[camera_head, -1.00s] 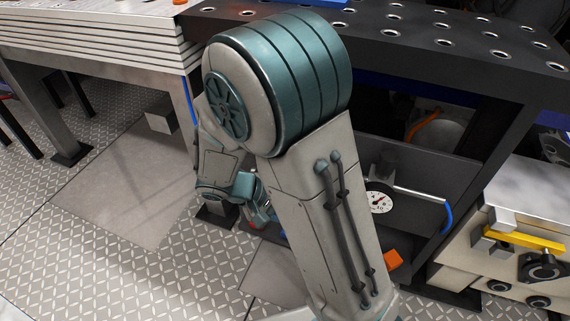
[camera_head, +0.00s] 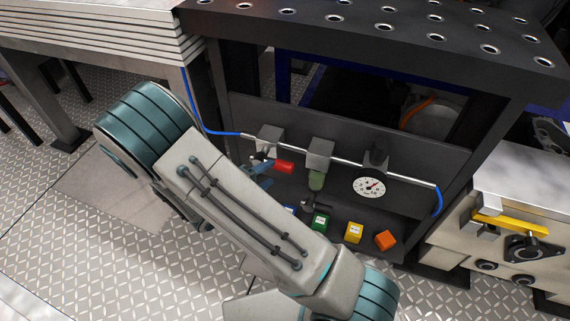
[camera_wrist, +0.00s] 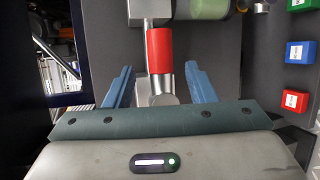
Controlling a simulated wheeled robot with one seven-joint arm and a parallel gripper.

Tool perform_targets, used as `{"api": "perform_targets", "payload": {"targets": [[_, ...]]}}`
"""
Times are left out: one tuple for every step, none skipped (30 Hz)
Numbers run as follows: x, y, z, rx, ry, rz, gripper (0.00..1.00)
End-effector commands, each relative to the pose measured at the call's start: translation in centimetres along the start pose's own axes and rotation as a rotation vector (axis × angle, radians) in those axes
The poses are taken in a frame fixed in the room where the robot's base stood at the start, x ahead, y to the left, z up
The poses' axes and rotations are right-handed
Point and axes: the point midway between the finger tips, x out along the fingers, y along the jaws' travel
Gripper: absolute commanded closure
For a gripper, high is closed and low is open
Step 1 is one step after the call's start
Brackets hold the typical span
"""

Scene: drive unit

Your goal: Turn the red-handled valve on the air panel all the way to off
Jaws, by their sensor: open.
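The air panel (camera_head: 410,165) is a dark upright plate under the black bench. A silver pipe crosses it, with a blue hose at each end. The red valve handle (camera_head: 284,167) shows below the pipe, just right of the left grey block (camera_head: 268,138). In the wrist view the red handle (camera_wrist: 160,50) lies lengthwise in the gap between the blue fingers, with bare metal at both ends. My gripper (camera_wrist: 160,78) is open, a finger on each side with visible gaps. In the head view my gripper (camera_head: 262,172) is at the handle's left, partly hidden by my arm.
A round gauge (camera_head: 369,187) and a regulator with a green bowl (camera_head: 317,180) sit right of the valve. Green (camera_head: 321,220), yellow (camera_head: 353,232) and orange (camera_head: 385,240) blocks stand on the shelf below. The benchtop (camera_head: 400,22) overhangs the panel.

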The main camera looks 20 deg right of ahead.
Motion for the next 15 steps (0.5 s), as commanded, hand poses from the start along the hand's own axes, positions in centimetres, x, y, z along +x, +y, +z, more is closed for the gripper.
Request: {"api": "perform_targets", "payload": {"targets": [[1.3, -0.2, 0.1, -0.001, -0.004, 0.0, 0.5], [2.0, -0.2, 0.1, -0.001, -0.005, 0.0, 0.5], [2.8, -0.1, 0.1, -0.002, -0.005, 0.0, 0.5], [3.4, -0.2, 0.1, -0.002, -0.004, 0.0, 0.5], [4.0, -0.2, 0.1, -0.001, -0.004, -0.001, 0.5], [4.7, -0.1, 0.1, -0.001, -0.004, 0.0, 0.5], [5.2, -0.1, 0.1, 0.0, -0.004, 0.0, 0.5], [5.7, -0.1, 0.1, -0.001, -0.004, -0.001, 0.5], [6.2, -0.1, 0.1, -0.001, -0.003, -0.001, 0.5], [6.6, -0.1, 0.0, -0.001, -0.003, -0.001, 0.5], [6.9, -0.1, 0.0, -0.001, -0.002, -0.001, 0.5], [7.3, -0.1, 0.0, -0.001, -0.002, 0.0, 0.5], [7.5, -0.1, 0.0, -0.001, -0.002, 0.0, 0.5], [7.7, -0.1, 0.1, -0.001, -0.002, -0.001, 0.5], [7.9, -0.1, 0.1, -0.001, -0.002, -0.001, 0.5]]}}
